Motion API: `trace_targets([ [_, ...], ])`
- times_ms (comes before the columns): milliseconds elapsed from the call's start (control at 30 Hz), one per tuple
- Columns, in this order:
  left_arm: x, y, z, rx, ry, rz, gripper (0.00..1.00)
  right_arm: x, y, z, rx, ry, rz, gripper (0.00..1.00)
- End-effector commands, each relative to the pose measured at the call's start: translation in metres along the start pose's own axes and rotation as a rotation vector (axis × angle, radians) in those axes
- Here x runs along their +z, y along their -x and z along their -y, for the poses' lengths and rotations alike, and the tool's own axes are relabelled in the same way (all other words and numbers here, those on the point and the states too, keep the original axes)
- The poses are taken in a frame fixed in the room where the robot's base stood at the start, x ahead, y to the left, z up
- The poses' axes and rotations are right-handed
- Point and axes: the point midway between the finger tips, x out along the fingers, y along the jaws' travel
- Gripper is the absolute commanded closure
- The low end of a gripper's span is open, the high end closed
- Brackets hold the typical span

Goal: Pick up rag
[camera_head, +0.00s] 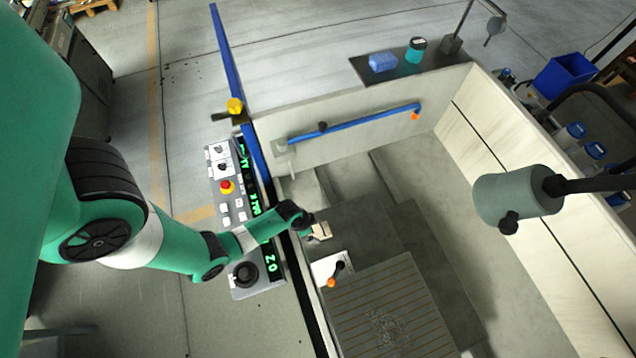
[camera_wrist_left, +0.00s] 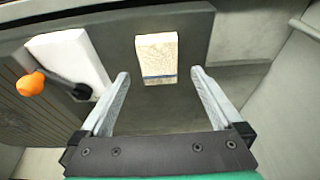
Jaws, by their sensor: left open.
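The rag (camera_wrist_left: 157,57) looks like a small beige folded pad with a blue stripe near its lower edge. It lies flat on a dark grey surface inside the machine tub. In the head view the rag (camera_head: 322,231) is small and partly hidden by my left gripper. My left gripper (camera_head: 309,222) comes in from the left over the tub's near edge. In the left wrist view my left gripper (camera_wrist_left: 160,76) is open and empty, with the rag just beyond and between its fingertips. My right gripper is not in view.
A white block with an orange-knobbed lever (camera_wrist_left: 68,60) sits left of the rag in the wrist view. In the head view, a control panel (camera_head: 232,185) flanks the tub, a slotted plate (camera_head: 390,312) lies below the rag, and a grey-green cylinder (camera_head: 518,200) overhangs on the right.

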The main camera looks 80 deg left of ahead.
Motion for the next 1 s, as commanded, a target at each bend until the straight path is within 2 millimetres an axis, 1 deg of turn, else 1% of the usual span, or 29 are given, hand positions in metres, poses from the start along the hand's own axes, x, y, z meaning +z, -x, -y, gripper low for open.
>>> trace_targets([
  [67,-0.001,0.001,0.0,0.0,0.0,0.0,0.0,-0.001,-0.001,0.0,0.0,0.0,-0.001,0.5],
  [167,-0.001,-0.007,0.0,0.0,-0.001,-0.001,0.0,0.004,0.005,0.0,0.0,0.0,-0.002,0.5],
  [333,-0.003,-0.037,-0.002,0.0,-0.003,-0.001,0.0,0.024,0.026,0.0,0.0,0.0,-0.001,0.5],
  [433,-0.004,-0.051,-0.002,0.0,-0.001,0.001,0.0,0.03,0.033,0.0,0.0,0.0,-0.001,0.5],
  [1000,-0.005,-0.053,-0.002,0.0,-0.001,-0.001,0.0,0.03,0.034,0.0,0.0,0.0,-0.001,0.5],
])
